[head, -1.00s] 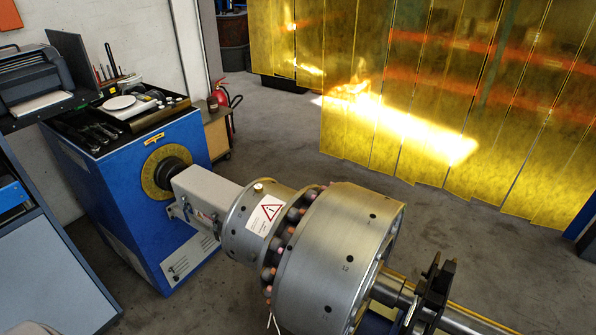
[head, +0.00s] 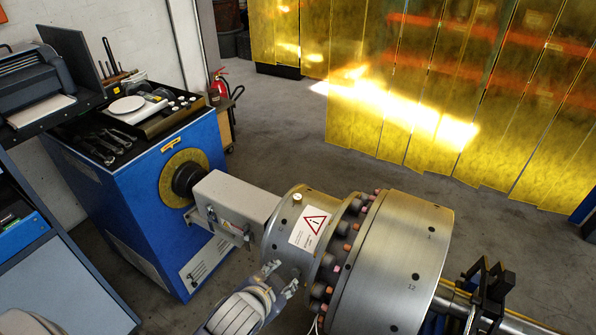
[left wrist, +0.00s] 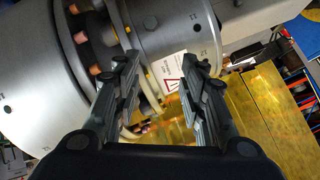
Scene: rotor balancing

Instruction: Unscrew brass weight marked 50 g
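A small brass-coloured weight (head: 297,197) sits on top of the narrow drum (head: 285,225) of the steel rotor in the head view. Its marking is too small to read. My left gripper (head: 281,277) is in front of this drum, lower in the picture and apart from the weight. The left wrist view shows the gripper (left wrist: 160,62) open and empty, with its fingers pointing at the rotor (left wrist: 30,70). I cannot make out the weight in the wrist view. My right gripper is not in view.
A label with a red warning triangle (head: 310,228) is on the narrow drum. The wide drum (head: 390,265) is to its right, with a ring of bolts between. A blue machine cabinet (head: 120,215) carries tools and a tray of small weights (head: 170,118). A yellow curtain (head: 400,90) hangs behind.

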